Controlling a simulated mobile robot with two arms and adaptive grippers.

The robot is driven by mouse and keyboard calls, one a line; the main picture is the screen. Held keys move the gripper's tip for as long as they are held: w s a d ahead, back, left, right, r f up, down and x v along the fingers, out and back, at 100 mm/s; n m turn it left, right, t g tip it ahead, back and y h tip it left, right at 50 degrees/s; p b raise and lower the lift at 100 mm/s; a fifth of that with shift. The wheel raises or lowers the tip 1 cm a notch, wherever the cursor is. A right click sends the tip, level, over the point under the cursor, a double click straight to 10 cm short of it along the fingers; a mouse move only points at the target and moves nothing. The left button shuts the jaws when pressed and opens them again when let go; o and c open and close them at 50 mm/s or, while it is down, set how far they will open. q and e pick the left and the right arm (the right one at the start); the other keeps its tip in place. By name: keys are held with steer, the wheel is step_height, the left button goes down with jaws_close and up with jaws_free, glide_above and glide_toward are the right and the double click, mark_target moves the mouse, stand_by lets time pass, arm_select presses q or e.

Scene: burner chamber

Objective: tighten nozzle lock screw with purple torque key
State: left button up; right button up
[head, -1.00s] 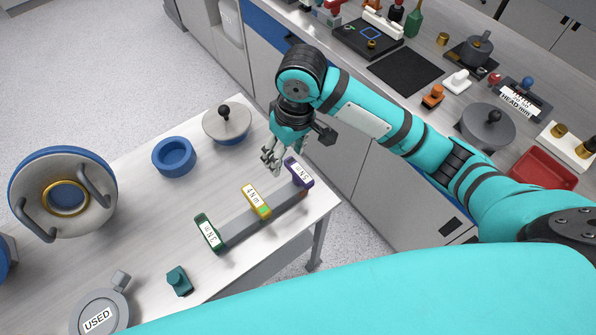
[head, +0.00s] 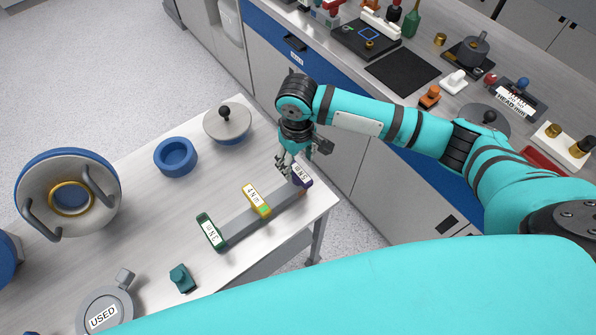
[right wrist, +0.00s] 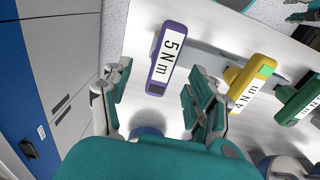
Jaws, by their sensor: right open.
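The purple torque key (head: 302,174), labelled 5 Nm, stands at the right end of a grey rack (head: 236,227) on the light table. In the right wrist view the purple key (right wrist: 167,58) lies ahead, between the two open fingers. My right gripper (head: 284,166) is open and empty, close beside the purple key at its upper left; the fingers also show in the right wrist view (right wrist: 160,100). Whether a finger touches the key cannot be told. My left gripper is not in view. No nozzle lock screw can be made out.
A yellow 4 Nm key (head: 257,201) and a green key (head: 211,232) stand on the same rack. A blue ring (head: 175,157), a knobbed grey lid (head: 227,126), a two-handled round part (head: 67,196) and a USED container (head: 105,312) share the table.

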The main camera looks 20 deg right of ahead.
mark_target(297, 170)
steer(key=f, duration=0.1)
steer(key=f+p, duration=0.1)
steer(key=f, duration=0.2)
steer(key=shift+s+f+p, duration=0.35)
steer(key=shift+f, duration=0.45)
steer(key=shift+w, duration=0.1)
jaws_close()
